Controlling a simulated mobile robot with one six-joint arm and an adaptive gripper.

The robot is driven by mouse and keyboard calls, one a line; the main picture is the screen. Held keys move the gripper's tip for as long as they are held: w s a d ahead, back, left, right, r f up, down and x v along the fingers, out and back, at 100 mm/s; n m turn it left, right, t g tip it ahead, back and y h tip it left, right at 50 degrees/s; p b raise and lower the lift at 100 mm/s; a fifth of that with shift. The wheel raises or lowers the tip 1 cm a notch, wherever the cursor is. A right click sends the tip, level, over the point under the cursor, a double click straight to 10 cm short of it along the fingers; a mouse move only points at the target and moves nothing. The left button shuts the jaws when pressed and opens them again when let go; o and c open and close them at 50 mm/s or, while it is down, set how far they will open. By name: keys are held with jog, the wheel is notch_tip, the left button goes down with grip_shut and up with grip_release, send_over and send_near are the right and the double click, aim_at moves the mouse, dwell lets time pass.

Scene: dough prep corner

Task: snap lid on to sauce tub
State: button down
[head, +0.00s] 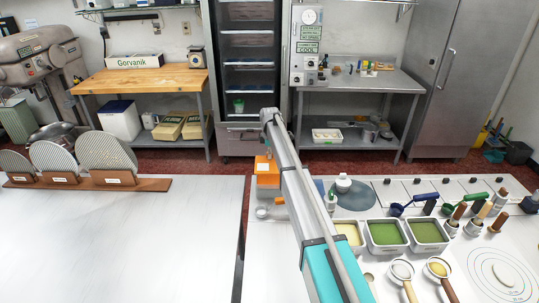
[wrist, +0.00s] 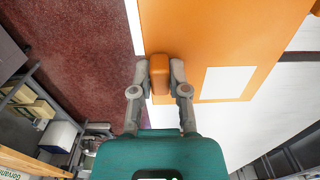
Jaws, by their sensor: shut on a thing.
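My gripper (wrist: 160,70) is shut on a small orange block-like piece (wrist: 160,88) in the wrist view. The piece lies against a large orange panel (wrist: 205,25) with a white rectangle on it; I cannot tell whether the two are joined. In the head view an orange box-like thing (head: 267,172) stands at the counter's far edge beside my arm, whose end is hidden. A white round lidded-looking container (head: 343,183) sits on a blue-grey disc. A small pale round cup (head: 262,212) stands near the orange thing. I cannot tell which is the sauce tub or its lid.
Trays of yellow (head: 349,235) and green (head: 385,235) contents sit on the right counter, with scoops and wooden-handled tools around them. A rack of rounded panels (head: 105,160) stands on the left counter (head: 125,240), which is otherwise clear. A gap separates the counters.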

jog(key=shift+f+b, duration=1.55)
jog(key=shift+f, duration=0.3)
jog(key=shift+f+b, duration=1.1)
dwell(0.5)
jog(key=c, duration=0.5)
grip_release()
jog(key=shift+c, duration=0.2)
jog(key=shift+r, duration=0.25)
notch_tip(320, 180, up, 9)
jog(key=p, duration=0.9)
jog(key=shift+d+f, duration=0.3)
jog(key=shift+f, duration=0.15)
jog(key=d+f+b, duration=0.4)
jog(key=d, duration=0.1)
jog(key=s+d+f+b, duration=0.1)
jog(key=d+f+b, duration=0.4)
jog(key=d, duration=0.1)
jog(key=d+f+b, duration=0.4)
jog(key=d+b, duration=0.1)
jog(key=shift+s+d+f, duration=0.4)
jog(key=shift+f+b, duration=1.85)
jog(key=shift+b, duration=0.1)
